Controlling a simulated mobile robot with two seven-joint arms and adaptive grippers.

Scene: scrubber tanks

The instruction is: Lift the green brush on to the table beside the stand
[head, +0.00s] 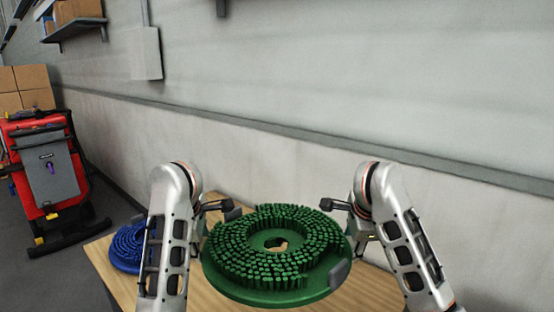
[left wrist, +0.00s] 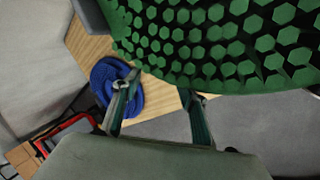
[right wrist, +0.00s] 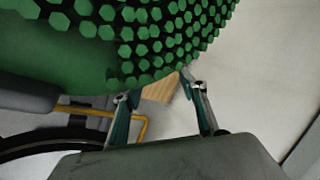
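The green brush (head: 225,282) is a wide round disc, bristles up, with a central hole and grey lugs on its rim. In the head view it is over the table (head: 375,292); what supports it is hidden. My left gripper (head: 213,216) is at its left rim and my right gripper (head: 347,220) at its right rim. In the left wrist view (left wrist: 158,92) and right wrist view (right wrist: 156,92), the fingers are apart beside the brush rim, with nothing clearly clamped. I cannot tell whether they touch it. No stand is clearly visible.
A blue brush (head: 127,250) lies on the table's left part, partly behind my left arm. A red and grey machine (head: 52,175) stands at the left, with cardboard boxes (head: 27,90) behind. A grey wall (head: 300,150) runs behind the table.

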